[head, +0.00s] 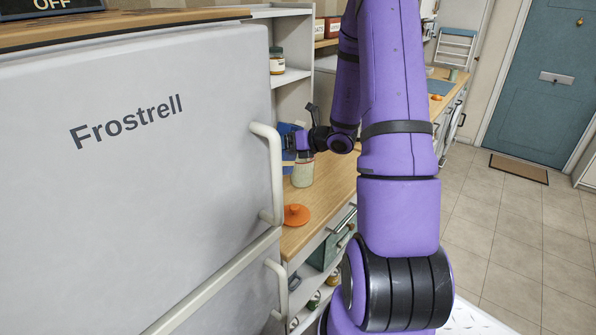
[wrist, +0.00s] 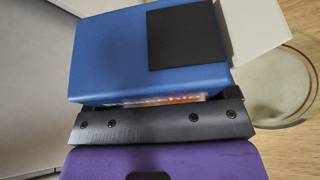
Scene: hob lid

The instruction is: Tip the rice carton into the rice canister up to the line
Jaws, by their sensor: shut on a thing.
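My gripper (head: 298,141) is shut on the blue rice carton (wrist: 110,55), which fills the middle of the wrist view. In the head view the carton (head: 285,132) shows partly behind the gripper, above the counter. A pale flap (wrist: 256,28) sticks out at the carton's right end in the wrist view. The clear rice canister (head: 302,174) stands on the counter just below the gripper. Its round rim (wrist: 303,62) shows right of the carton in the wrist view, partly hidden by the flap. I cannot make out the fill level or the line.
An orange lid (head: 296,214) lies on the wooden counter (head: 325,190) in front of the canister. The large grey fridge (head: 140,170) with its protruding handle (head: 275,170) stands close on the left. A jar (head: 277,62) sits on a shelf above.

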